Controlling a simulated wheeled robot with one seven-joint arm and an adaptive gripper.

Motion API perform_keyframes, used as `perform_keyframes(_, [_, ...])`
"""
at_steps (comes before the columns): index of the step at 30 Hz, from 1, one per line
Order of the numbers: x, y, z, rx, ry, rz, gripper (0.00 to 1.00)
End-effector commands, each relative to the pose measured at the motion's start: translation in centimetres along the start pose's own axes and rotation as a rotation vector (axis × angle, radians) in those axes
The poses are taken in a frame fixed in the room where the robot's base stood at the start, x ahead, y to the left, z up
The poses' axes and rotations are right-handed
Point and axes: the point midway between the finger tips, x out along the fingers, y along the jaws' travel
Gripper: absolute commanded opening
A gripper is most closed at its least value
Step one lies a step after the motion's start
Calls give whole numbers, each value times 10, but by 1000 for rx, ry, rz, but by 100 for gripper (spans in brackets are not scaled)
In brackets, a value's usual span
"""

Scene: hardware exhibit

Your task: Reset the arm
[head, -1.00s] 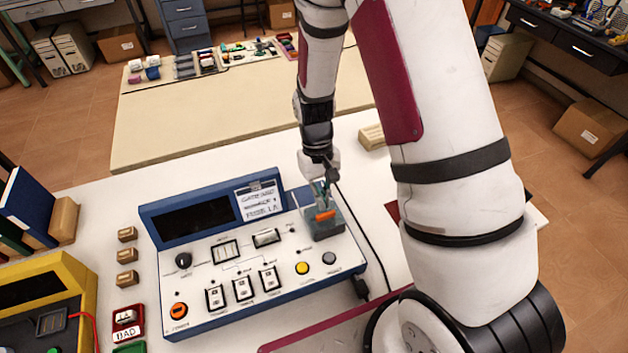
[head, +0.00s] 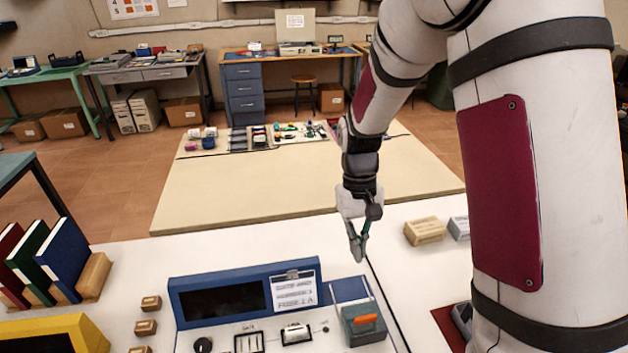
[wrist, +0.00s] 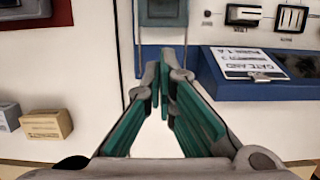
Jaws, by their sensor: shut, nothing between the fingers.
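My gripper (head: 358,252) hangs from my arm above the white table, just behind the blue control panel (head: 245,268). Its green-padded fingers are shut and empty, as the wrist view also shows (wrist: 165,62). The panel carries a clipped note (head: 295,290) and a dark screen.
Books in a wooden holder (head: 62,258) and small wooden blocks (head: 147,327) stand at the left. A beige table (head: 260,187) with assorted parts lies beyond. The table behind the panel is mostly clear.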

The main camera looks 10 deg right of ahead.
Motion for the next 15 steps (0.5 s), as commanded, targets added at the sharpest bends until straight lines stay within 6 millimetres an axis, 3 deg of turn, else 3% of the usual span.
perform_keyframes(5, [-15,0,6,0,31,-4,0])
perform_keyframes(15, [-101,-2,64,-4,241,-23,0])
